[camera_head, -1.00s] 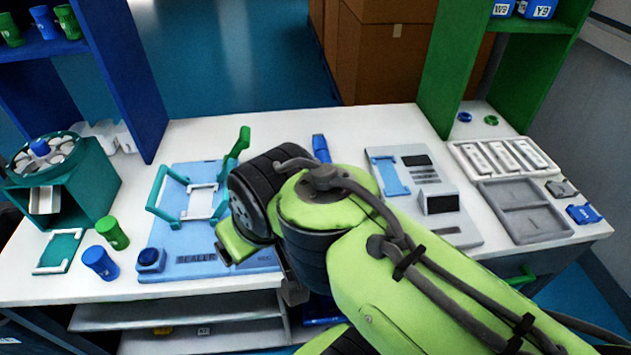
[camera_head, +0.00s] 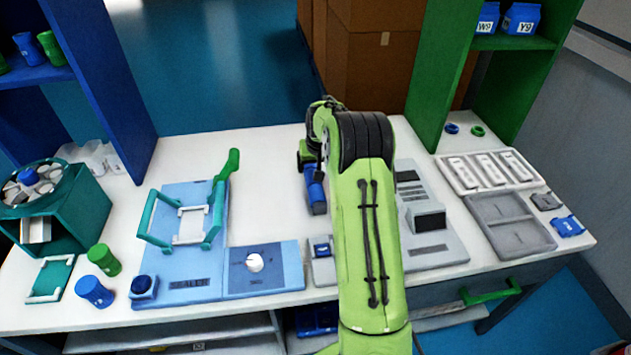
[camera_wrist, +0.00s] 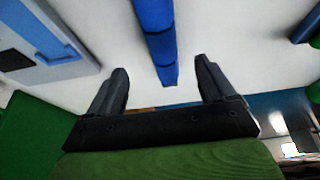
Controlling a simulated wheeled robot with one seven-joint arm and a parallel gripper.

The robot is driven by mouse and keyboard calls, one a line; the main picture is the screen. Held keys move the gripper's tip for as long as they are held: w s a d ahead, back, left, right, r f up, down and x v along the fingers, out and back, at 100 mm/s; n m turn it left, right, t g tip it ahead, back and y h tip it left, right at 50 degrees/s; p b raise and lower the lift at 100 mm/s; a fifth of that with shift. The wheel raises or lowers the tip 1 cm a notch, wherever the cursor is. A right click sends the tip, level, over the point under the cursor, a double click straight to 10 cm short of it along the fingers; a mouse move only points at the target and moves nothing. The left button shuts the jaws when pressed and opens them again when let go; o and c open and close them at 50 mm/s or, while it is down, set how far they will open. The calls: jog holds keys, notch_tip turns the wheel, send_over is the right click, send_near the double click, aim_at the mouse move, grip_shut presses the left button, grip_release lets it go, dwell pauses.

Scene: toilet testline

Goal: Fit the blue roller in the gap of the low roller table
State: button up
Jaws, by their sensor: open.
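A long blue bar with dark bands (camera_wrist: 158,40) lies on the white table in the wrist view, its end between my fingertips but apart from both. In the head view this blue bar (camera_head: 315,190) shows just left of my arm, partly covered by it. I cannot tell surely that it is the blue roller. My gripper (camera_wrist: 161,72) is open and empty, its fingers on either side of the bar's end. In the head view my wrist hides most of the gripper. I cannot make out a low roller table or its gap.
A blue sealer station (camera_head: 190,292) with a teal frame stands left of the bar. A grey device (camera_head: 432,245) stands right, partly behind my arm. Grey trays (camera_head: 510,225) lie further right. A green shelf (camera_head: 425,95) rises behind. White table (camera_head: 250,155) is clear at the back left.

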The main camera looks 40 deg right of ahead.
jog(key=b+x, duration=0.1)
jog(key=x, duration=0.8)
jog(key=shift+w, duration=0.2)
jog(key=shift+a, duration=0.1)
jog(key=c, duration=1.4)
jog(key=shift+r, duration=0.15)
grip_shut()
